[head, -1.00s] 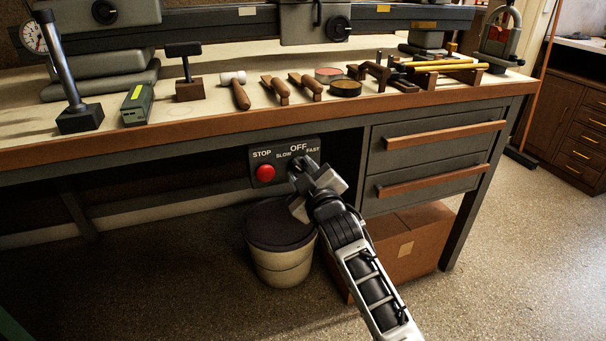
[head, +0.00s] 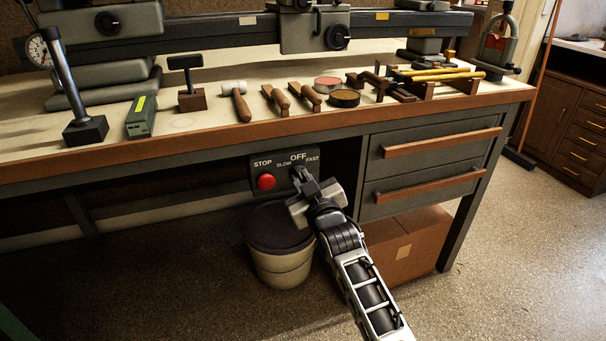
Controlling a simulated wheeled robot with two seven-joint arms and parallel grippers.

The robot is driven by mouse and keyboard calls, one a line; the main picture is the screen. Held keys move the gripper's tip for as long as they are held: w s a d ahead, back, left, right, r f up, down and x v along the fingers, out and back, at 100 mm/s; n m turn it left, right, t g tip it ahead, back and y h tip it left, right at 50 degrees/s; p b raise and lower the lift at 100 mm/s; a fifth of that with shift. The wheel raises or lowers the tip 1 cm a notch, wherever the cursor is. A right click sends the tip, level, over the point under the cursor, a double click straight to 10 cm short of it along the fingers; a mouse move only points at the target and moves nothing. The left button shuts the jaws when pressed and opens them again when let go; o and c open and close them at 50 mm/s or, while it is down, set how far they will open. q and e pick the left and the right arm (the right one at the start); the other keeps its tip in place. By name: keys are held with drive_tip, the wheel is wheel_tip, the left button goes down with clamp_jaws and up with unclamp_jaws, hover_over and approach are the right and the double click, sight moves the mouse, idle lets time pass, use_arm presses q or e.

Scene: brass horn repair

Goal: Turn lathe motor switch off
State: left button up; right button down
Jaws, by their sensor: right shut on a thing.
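The lathe motor switch panel (head: 259,184) is a dark plate under the bench's front edge. It reads STOP, SLOW, OFF and FAST and carries a red stop button (head: 266,182) at its left. My right gripper (head: 302,176) is at the right part of the panel, just below the OFF label, shut on the switch knob (head: 298,170). The gripper hides most of the knob, so I cannot tell which label it points to. My left gripper is not in view.
The bench (head: 190,151) holds a lathe (head: 400,24), mallets and other tools. Drawers (head: 430,160) are right of the panel. A bin (head: 282,262) and a cardboard box (head: 418,245) stand below, close to my right arm. Open floor lies in front.

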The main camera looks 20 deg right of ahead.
drive_tip(key=shift+r+m, duration=0.1)
drive_tip(key=shift+m, duration=0.3)
drive_tip(key=shift+m+p, duration=0.8)
drive_tip(key=shift+m, duration=0.1)
drive_tip(key=shift+d+m, duration=0.1)
drive_tip(key=shift+m, duration=0.4)
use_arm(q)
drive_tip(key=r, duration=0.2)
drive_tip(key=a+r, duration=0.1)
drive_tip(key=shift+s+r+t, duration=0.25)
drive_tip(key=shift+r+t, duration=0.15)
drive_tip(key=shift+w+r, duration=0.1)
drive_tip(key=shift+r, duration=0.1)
use_arm(e)
drive_tip(key=c, duration=1.4)
unclamp_jaws()
drive_tip(key=shift+c, duration=0.2)
use_arm(q)
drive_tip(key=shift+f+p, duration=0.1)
drive_tip(key=shift+p, duration=0.2)
use_arm(e)
drive_tip(key=shift+s, duration=0.1)
